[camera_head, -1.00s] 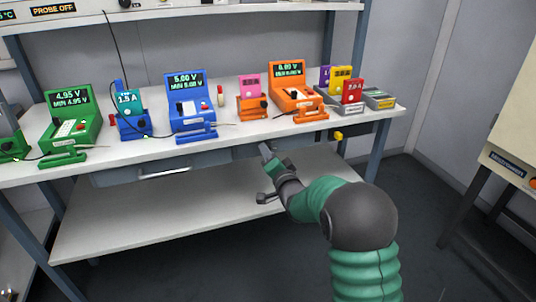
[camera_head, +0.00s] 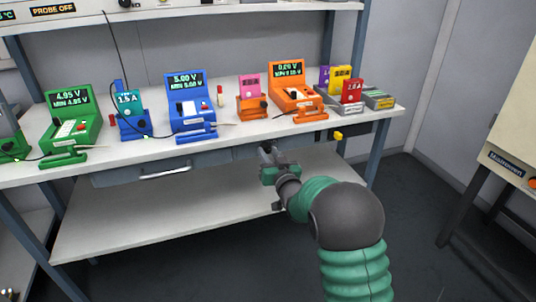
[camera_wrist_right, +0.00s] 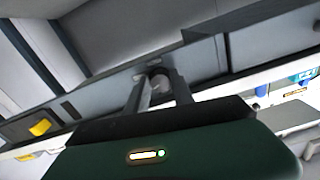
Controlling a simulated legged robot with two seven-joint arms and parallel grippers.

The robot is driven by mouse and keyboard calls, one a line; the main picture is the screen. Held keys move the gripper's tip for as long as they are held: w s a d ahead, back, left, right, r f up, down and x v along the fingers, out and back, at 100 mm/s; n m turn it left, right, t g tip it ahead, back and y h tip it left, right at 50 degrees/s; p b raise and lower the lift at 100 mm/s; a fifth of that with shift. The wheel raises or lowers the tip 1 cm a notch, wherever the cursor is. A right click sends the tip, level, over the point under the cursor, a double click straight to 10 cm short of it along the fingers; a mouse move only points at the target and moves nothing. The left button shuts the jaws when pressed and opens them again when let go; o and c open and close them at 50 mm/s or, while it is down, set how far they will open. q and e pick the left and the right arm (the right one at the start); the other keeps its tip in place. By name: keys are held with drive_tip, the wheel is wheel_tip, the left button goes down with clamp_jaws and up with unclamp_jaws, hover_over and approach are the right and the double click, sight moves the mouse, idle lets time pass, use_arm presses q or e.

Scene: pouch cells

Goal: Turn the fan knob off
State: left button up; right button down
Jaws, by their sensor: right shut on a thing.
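The fan knob (camera_wrist_right: 158,80), a round grey knob on the bench's front panel, sits between the two fingers of my right gripper (camera_wrist_right: 160,88) in the right wrist view. The fingers are shut on it from both sides. In the head view my right gripper (camera_head: 267,151) is at the bench's front face, right of the drawer handle, and the knob is hidden or too small to tell there. Any marking of the knob's setting cannot be read. My left gripper is not in view.
The workbench top (camera_head: 225,137) carries green, blue and orange testers (camera_head: 296,92) with small coloured pouches. A drawer handle (camera_head: 165,170) is on the front left of my gripper. A yellow part (camera_head: 337,134) is right of it. The lower shelf (camera_head: 150,215) is bare.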

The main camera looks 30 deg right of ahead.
drive_tip(key=n, duration=0.3)
drive_tip(key=shift+f+n, duration=0.3)
drive_tip(key=shift+n, duration=0.1)
drive_tip(key=n, duration=0.3)
drive_tip(key=shift+s+n, duration=0.1)
drive_tip(key=shift+n, duration=0.2)
drive_tip(key=n, duration=0.6)
drive_tip(key=shift+d+n+b, duration=0.1)
drive_tip(key=shift+n+b, duration=0.25)
drive_tip(key=shift+n, duration=0.05)
drive_tip(key=c, duration=1.4)
unclamp_jaws()
drive_tip(key=shift+o, duration=0.2)
drive_tip(key=shift+r, duration=0.1)
drive_tip(key=shift+r, duration=0.1)
